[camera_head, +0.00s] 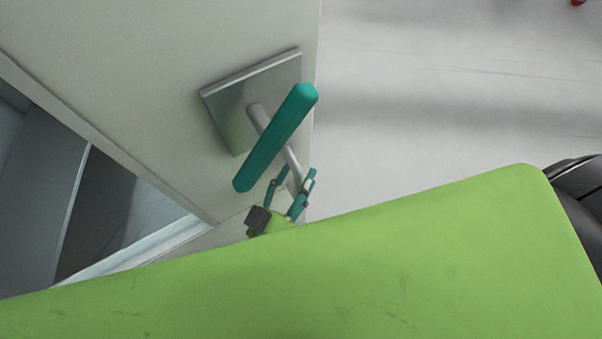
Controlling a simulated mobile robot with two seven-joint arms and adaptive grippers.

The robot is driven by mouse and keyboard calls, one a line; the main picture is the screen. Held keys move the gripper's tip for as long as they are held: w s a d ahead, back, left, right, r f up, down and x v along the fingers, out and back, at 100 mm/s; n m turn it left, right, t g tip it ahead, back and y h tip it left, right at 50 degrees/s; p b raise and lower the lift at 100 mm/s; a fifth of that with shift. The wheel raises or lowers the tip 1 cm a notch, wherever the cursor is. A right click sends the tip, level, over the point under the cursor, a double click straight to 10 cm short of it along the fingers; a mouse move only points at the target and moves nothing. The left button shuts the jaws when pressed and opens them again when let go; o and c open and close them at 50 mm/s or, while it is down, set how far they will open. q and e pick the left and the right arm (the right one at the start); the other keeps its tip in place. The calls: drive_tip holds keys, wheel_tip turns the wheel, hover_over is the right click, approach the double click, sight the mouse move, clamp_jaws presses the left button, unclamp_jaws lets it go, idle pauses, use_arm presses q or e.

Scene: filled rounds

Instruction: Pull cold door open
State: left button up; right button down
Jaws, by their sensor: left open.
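The cold door (130,60) is a pale grey panel filling the upper left of the head view. A metal plate (228,120) on it carries a handle with a thick teal bar (275,138) and a thin grey stem behind it. My left gripper (297,172) is open, with teal fingers just below the bar. The lower end of the grey stem shows between its fingers; whether they touch it I cannot tell. My green arm link hides the gripper's lower part. My right gripper is out of view.
A dark space with grey panels (40,170) shows past the door's lower left edge. Light grey floor (450,100) lies open to the right of the door. A small red object (578,3) is at the top right corner.

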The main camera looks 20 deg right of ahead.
use_arm(q)
drive_tip(key=v, duration=1.1)
drive_tip(key=shift+s+a, duration=0.1)
drive_tip(key=shift+a, duration=0.05)
